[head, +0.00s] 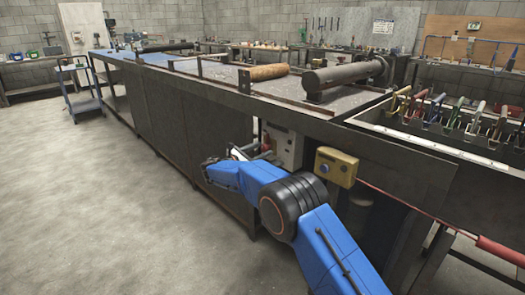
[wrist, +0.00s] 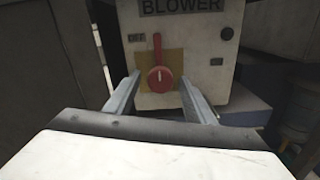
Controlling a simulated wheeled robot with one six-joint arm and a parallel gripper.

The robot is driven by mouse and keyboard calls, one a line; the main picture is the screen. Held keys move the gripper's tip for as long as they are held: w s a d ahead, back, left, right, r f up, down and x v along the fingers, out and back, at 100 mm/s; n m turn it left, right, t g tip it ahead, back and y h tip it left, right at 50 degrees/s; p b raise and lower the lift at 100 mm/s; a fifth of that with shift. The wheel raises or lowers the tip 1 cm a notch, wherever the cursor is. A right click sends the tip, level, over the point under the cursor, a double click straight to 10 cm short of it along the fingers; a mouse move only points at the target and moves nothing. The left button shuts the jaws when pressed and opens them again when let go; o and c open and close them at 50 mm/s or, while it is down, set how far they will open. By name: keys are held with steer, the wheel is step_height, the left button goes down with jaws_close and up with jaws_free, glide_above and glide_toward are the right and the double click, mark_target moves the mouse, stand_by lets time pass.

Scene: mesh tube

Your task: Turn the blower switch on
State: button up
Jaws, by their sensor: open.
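The blower switch box (wrist: 200,50) is off-white, with a dark BLOWER label at its top in the wrist view. Its red rotary switch (wrist: 159,78) has a round hub and a lever pointing up, on a tan plate.
A yellow box (head: 335,167) with a blue button hangs right of the blower box, close to my arm. The long dark bench (head: 160,105) overhangs the switch area. A rack of coloured-handled tools (head: 450,115) stands at right. Open concrete floor (head: 100,215) lies to the left.

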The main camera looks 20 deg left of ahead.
steer(key=shift+w+d, duration=0.2)
steer(key=shift+w, duration=0.25)
steer(key=c, duration=1.1)
steer(key=shift+o, duration=0.2)
